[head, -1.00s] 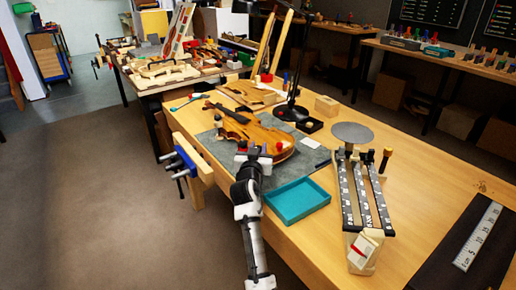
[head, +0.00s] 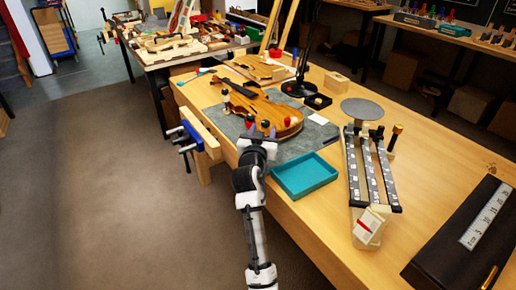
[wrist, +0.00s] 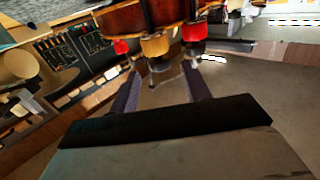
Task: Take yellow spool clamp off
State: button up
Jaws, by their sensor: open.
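The violin body (head: 272,112) lies on a grey mat on the bench, with spool clamps along its near edge. In the wrist view, the yellow spool clamp (wrist: 155,46) hangs at the violin's edge between two red ones. My gripper (wrist: 160,88) is open and empty. Its two dark fingers point toward the yellow clamp, one on either side of its line, and the clamp looks just beyond the tips. In the head view my gripper (head: 262,132) is at the violin's near edge and partly hides the clamps there; I cannot make out the yellow one.
Red spool clamps (wrist: 120,46) (wrist: 194,32) flank the yellow one closely. A teal tray (head: 305,187) sits empty to the right of my gripper. A blue vise (head: 188,137) is on the bench's left edge. Clamp racks (head: 368,175) and a dark case (head: 455,250) are farther right.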

jog(key=s+a+b, duration=0.1)
jog(key=s, duration=0.8)
jog(key=shift+a, duration=0.2)
